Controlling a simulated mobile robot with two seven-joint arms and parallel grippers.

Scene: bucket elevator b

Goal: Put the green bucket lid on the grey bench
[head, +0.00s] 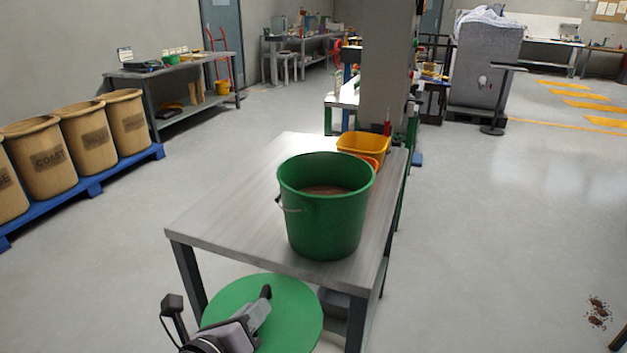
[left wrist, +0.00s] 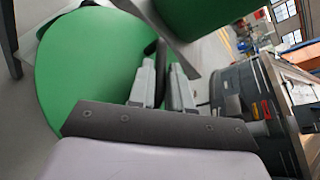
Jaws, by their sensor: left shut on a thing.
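The green bucket lid (head: 298,318) is a flat round disc with a dark handle, low in the head view in front of the near edge of the grey bench (head: 225,222). My left gripper (head: 264,296) is shut on the lid's dark handle. In the left wrist view the lid (left wrist: 85,70) fills the upper left, with the handle between the fingers (left wrist: 163,85). The green bucket (head: 325,222) stands upright and open on the bench, with brown contents inside. My right gripper is not in view.
A yellow container (head: 362,146) stands behind the bucket on the bench, with an orange item beside it. The bench top left of the bucket is clear. Tan sacks or bins (head: 85,140) stand on a blue pallet (head: 110,184) at left. Brown spillage (head: 598,312) lies on the floor at right.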

